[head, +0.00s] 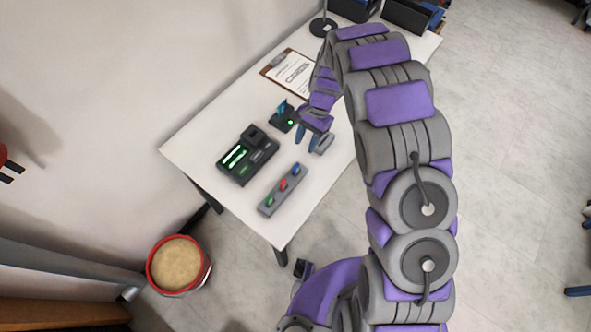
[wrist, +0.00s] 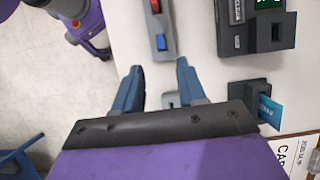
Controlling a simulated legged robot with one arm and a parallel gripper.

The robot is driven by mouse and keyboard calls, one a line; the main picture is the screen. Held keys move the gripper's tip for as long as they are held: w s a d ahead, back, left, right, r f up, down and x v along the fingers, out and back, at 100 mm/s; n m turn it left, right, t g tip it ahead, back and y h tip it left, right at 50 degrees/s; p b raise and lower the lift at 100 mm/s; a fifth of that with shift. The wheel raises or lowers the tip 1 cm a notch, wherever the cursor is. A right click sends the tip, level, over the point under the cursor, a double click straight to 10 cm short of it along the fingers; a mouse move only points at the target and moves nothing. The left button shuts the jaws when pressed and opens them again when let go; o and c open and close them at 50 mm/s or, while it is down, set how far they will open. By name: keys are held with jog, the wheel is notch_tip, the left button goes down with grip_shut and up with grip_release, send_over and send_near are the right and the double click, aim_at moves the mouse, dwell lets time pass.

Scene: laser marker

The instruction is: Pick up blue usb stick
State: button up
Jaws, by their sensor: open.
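The blue usb stick (head: 296,169) stands at the upper right end of a grey holder strip (head: 276,199), beside a red stick (head: 283,185) and a green stick (head: 270,201). In the wrist view the blue stick (wrist: 160,42) is beyond my fingertips, between their lines, with the red stick (wrist: 155,6) farther off. My gripper (head: 307,142) is above the table behind the strip, pointing down. In the wrist view my gripper (wrist: 159,66) has its two blue fingers spread, with nothing held between them.
A small grey block (head: 322,144) sits under my gripper. A black device with green lights (head: 245,155) stands left of the strip. A black reader with a blue card (head: 284,120) and a clipboard (head: 291,73) are farther back. A red-rimmed bucket (head: 179,265) is on the floor.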

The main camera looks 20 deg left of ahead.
aim_at(297, 165)
jog(key=b+x, duration=0.1)
jog(key=x, duration=0.5)
jog(key=shift+d+f, duration=0.15)
jog(key=shift+f, duration=0.05)
jog(key=shift+s+a+f, duration=0.2)
jog(key=shift+a+f, duration=0.25)
jog(key=shift+f, duration=0.05)
jog(key=x, duration=0.1)
jog(key=b+x, duration=0.1)
jog(key=x, duration=0.2)
jog(key=shift+s+d+f, duration=0.1)
jog(key=shift+d+f, duration=0.1)
jog(key=shift+d, duration=0.1)
jog(key=shift+a, duration=0.3)
jog(key=c, duration=0.4)
jog(key=shift+d, duration=0.15)
grip_shut()
